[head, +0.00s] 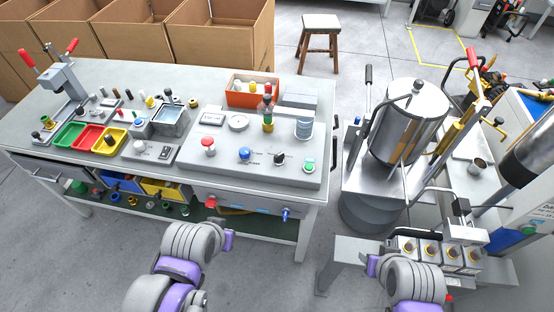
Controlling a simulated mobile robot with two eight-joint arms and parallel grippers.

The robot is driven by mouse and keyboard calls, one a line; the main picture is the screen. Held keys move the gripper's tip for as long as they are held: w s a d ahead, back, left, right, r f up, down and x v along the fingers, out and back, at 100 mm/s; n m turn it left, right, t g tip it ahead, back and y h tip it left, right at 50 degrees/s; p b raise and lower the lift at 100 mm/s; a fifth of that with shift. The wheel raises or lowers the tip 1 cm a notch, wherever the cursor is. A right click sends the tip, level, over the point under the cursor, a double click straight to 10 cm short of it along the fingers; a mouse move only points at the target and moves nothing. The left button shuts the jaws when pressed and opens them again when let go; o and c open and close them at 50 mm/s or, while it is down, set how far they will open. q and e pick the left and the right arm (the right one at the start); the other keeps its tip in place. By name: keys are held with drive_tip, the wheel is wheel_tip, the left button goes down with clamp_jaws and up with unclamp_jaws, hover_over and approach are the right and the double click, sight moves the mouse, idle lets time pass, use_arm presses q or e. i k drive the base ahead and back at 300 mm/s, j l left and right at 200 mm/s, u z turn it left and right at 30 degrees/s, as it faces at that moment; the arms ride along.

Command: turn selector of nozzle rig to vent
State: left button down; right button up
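The nozzle rig (224,172) is a light grey panel box on the right part of the workbench. Its top carries a red mushroom knob (208,146), a blue knob (245,154), a black knob (280,158) and a green button (310,166). The black knob looks like the selector, but its labels are too small to read, so I cannot tell its setting. An upright nozzle piece (267,115) stands behind the knobs. My left and right arm links show at the bottom, apart from the rig.
Green, red and yellow bins (110,141) and a small switch box (151,152) share the workbench (90,75). An orange tray (252,92) stands behind the rig. A metal tank (408,125) stands right of the bench.

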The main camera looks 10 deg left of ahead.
sight(278, 158)
drive_tip(key=i+j, duration=0.2)
drive_tip(key=j, duration=0.2)
drive_tip(key=i+j, duration=0.15)
drive_tip(key=j, duration=0.2)
drive_tip(key=i+j, duration=0.2)
drive_tip(key=j, duration=0.2)
drive_tip(key=z, duration=0.05)
